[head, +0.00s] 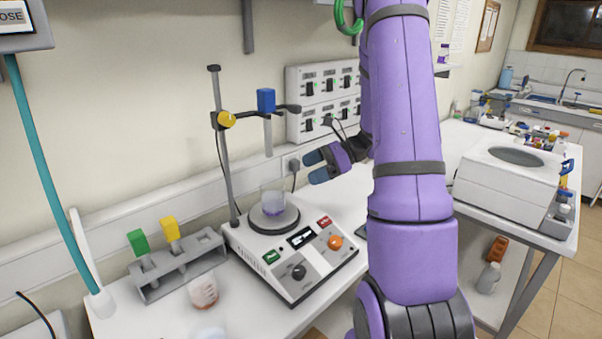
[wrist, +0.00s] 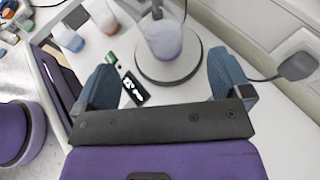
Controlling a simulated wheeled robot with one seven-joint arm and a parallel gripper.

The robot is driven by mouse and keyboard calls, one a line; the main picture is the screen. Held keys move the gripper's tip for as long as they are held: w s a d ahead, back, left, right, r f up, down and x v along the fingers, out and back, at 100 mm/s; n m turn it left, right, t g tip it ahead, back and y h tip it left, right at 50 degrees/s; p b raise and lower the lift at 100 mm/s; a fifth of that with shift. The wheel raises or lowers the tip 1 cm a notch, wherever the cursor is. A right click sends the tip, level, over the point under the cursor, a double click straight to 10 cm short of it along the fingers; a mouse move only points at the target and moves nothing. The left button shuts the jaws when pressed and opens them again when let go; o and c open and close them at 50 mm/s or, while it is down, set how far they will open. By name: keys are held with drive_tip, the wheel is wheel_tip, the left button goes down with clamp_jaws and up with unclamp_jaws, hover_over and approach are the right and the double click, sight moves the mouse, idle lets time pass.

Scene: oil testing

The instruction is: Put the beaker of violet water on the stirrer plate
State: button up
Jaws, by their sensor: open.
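The beaker of violet water (head: 272,200) stands upright on the round dark plate of the stirrer (head: 290,256). In the wrist view the beaker (wrist: 164,42) rests on the round plate (wrist: 187,68), ahead of my fingers. My gripper (head: 317,167) is to the right of the beaker and a little higher, apart from it. In the wrist view its two blue fingertips (wrist: 165,72) are wide apart with nothing between them, so it is open and empty.
A stand with a blue-topped probe (head: 266,101) rises behind the stirrer. A grey rack (head: 178,266) with green and yellow tools and a beaker of reddish liquid (head: 203,292) are to the left. A white machine (head: 508,180) stands on the right bench.

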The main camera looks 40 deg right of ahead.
drive_tip(key=s+a+r+n+g+h, duration=0.2)
drive_tip(key=s+a+r+n+g, duration=0.15)
drive_tip(key=a+r+n, duration=0.35)
drive_tip(key=s+a+r+n+g+h, duration=0.1)
drive_tip(key=s+a+r+n+g, duration=0.2)
drive_tip(key=a, duration=0.5)
drive_tip(key=s+a+r+n+t+h, duration=0.2)
drive_tip(key=s+a+r+n+h, duration=0.1)
drive_tip(key=s+n, duration=0.4)
drive_tip(key=s+a+r+n+t+h, duration=0.2)
drive_tip(key=s+a+r+n+h, duration=0.2)
drive_tip(key=s+n, duration=0.3)
drive_tip(key=shift+a+r+n+h, duration=0.15)
drive_tip(key=shift+r+n+h, duration=0.1)
drive_tip(key=shift+n+h, duration=0.25)
